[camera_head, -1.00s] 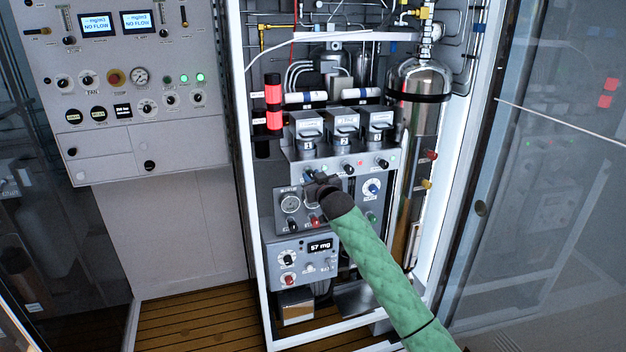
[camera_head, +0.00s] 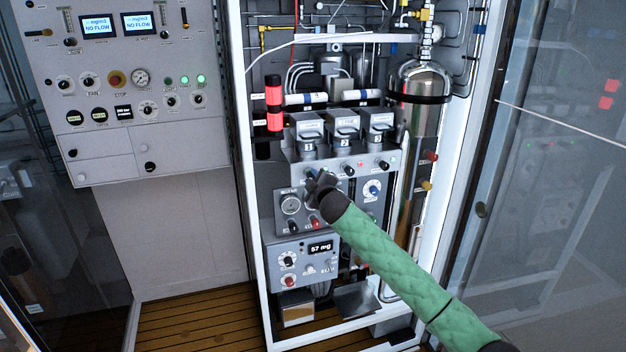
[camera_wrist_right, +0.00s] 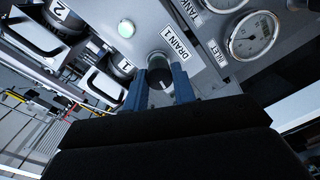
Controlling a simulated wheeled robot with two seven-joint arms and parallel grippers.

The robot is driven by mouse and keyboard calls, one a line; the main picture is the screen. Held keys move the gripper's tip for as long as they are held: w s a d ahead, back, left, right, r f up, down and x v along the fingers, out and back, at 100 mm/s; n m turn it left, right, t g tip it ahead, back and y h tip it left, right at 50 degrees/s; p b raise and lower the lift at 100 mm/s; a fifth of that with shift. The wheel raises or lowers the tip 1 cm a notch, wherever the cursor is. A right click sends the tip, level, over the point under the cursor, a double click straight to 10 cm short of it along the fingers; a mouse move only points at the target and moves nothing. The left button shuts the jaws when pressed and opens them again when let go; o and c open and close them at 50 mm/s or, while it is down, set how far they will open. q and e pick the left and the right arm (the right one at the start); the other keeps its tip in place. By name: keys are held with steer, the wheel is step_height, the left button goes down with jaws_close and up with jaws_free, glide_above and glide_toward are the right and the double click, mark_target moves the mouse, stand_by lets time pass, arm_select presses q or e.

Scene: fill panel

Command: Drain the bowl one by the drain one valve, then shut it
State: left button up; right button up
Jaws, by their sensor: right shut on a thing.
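The drain one valve is a dark round knob (camera_wrist_right: 158,66) beside a white "DRAIN 1" label in the right wrist view. My right gripper (camera_wrist_right: 161,88) has its two blue fingers on either side of this knob and is shut on it. In the head view my right gripper (camera_head: 317,183) is at the left of the panel's upper knob row and hides most of the knob. Bowl one (camera_head: 308,135) is the left of three grey lidded units above that row. Its inside cannot be seen. My left gripper is not in view.
Bowls two (camera_head: 343,131) and three (camera_head: 378,130) stand right of bowl one. More knobs and gauges (camera_head: 290,205) lie close below the gripper. A lower box (camera_head: 320,247) reads 57 mg. A steel cylinder (camera_head: 412,150) and the cabinet frame bound the right side.

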steer(key=shift+r+n, duration=0.1)
steer(key=shift+n, duration=2.1)
steer(key=o, duration=0.8)
steer(key=shift+o, duration=0.8)
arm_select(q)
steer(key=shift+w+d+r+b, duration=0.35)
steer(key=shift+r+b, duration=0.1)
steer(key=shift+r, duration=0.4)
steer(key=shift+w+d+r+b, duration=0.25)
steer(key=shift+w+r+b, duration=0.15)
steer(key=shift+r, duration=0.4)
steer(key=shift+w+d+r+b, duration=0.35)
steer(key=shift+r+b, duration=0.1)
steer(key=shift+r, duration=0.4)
arm_select(e)
steer(key=v, duration=0.7)
steer(key=shift+s, duration=0.45)
